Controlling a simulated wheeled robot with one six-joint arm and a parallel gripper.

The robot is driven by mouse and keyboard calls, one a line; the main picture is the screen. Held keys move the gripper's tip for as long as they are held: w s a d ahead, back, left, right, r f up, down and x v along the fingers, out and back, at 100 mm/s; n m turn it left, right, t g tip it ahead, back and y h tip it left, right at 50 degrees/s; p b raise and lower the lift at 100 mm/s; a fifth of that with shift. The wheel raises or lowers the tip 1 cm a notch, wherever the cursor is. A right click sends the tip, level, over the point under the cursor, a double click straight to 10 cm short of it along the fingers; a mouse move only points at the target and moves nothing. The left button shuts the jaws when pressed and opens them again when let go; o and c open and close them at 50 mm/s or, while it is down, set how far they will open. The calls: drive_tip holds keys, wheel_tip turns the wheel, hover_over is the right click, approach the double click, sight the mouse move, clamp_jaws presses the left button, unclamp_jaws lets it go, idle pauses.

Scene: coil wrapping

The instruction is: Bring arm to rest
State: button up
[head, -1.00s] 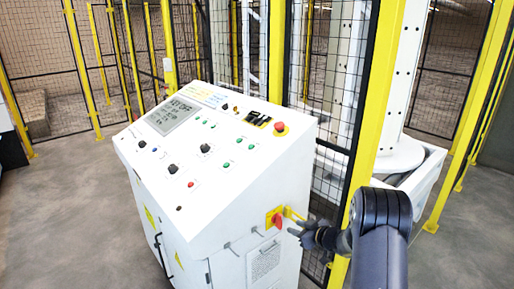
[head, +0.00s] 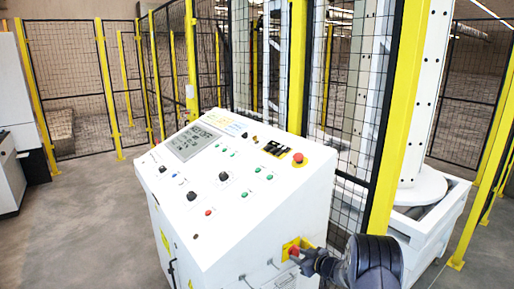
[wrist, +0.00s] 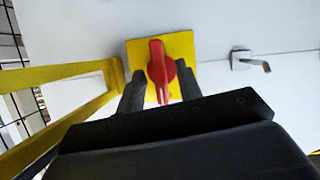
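My gripper (wrist: 160,90) is in front of the red rotary switch (wrist: 160,70) on its yellow plate (wrist: 182,45). In the wrist view its two dark fingers stand apart, one on each side of the red handle, with gaps showing between. The handle points along the fingers. In the head view my gripper (head: 304,260) is at the lower right side of the white control cabinet (head: 240,235), by the red switch (head: 293,251). My dark arm comes in from the lower right.
The cabinet's sloped panel has a screen (head: 193,141), several buttons and a red emergency stop (head: 298,158). A yellow-posted mesh fence (head: 380,140) stands right behind it. A small metal latch (wrist: 250,61) sits beside the switch. Open floor (head: 95,220) lies to the left.

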drive_tip(key=shift+d, duration=0.1)
drive_tip(key=shift+s+d+r, duration=0.1)
drive_tip(key=shift+s+r, duration=0.1)
drive_tip(key=shift+s, duration=0.05)
drive_tip(key=b+v, duration=0.2)
drive_tip(key=v, duration=0.8)
drive_tip(key=p+x, duration=0.2)
drive_tip(key=x, duration=0.9)
drive_tip(key=shift+p, duration=0.3)
drive_tip(key=shift+s+f+b, duration=0.1)
drive_tip(key=shift+f+b, duration=0.2)
drive_tip(key=shift+b, duration=0.65)
drive_tip(key=n+t+h+b, duration=0.1)
drive_tip(key=b, duration=0.3)
drive_tip(key=n+b, duration=0.2)
drive_tip(key=b, duration=0.3)
drive_tip(key=shift+s+n+t+h, duration=0.2)
drive_tip(key=shift+n+t+h, duration=0.1)
drive_tip(key=shift+t+h, duration=0.1)
drive_tip(key=shift+r+n+b, duration=0.25)
drive_tip(key=shift+n+b, duration=0.05)
drive_tip(key=shift+b, duration=0.3)
